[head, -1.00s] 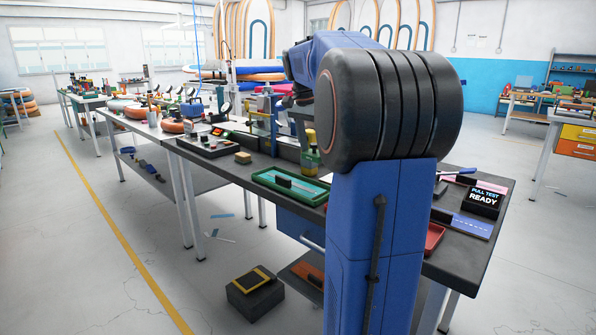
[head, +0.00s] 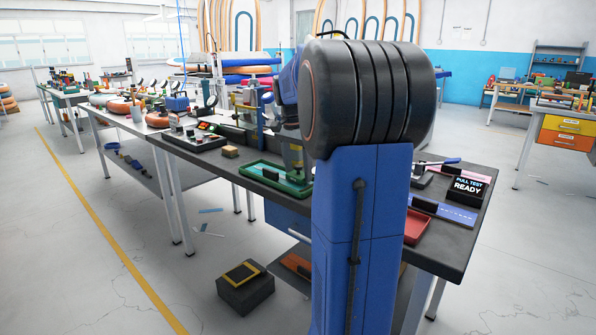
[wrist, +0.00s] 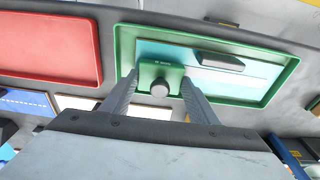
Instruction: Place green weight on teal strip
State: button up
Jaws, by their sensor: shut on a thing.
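The green weight (wrist: 147,75) with a grey knob is between my two fingers in the wrist view. My gripper (wrist: 160,77) is shut on it. In the head view the teal strip (head: 255,171) shows in the tray, while my own arm hides most of the gripper area.
The green tray (head: 249,177) has a raised rim and sits on the dark bench (head: 215,165). A red tray (wrist: 50,48) lies to its left in the wrist view. A pull test display (head: 467,188) and blue strip (head: 447,213) lie at the bench's right end.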

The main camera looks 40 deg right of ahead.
aim_at(294, 176)
jog(key=shift+f, duration=0.3)
jog(key=o, duration=1.6)
jog(key=shift+r, duration=0.1)
notch_tip(294, 176, up, 12)
jog(key=a, duration=0.1)
jog(key=shift+a, duration=0.4)
jog(key=s+a+f+n+t, duration=0.1)
jog(key=s+a+f+n, duration=0.1)
jog(key=a, duration=0.4)
jog(key=s+a+f+n, duration=0.1)
jog(key=s+a+n, duration=0.15)
jog(key=a, duration=0.35)
jog(key=s+a+f+n+t+y, duration=0.1)
jog(key=s+a+f+n+t, duration=0.2)
jog(key=s+a+f+n, duration=0.9)
jog(key=s+a+f, duration=0.5)
jog(key=a+f, duration=0.3)
jog(key=shift+s+n+t+y, duration=0.2)
jog(key=shift+n+t+y, duration=0.1)
jog(key=shift+n, duration=0.05)
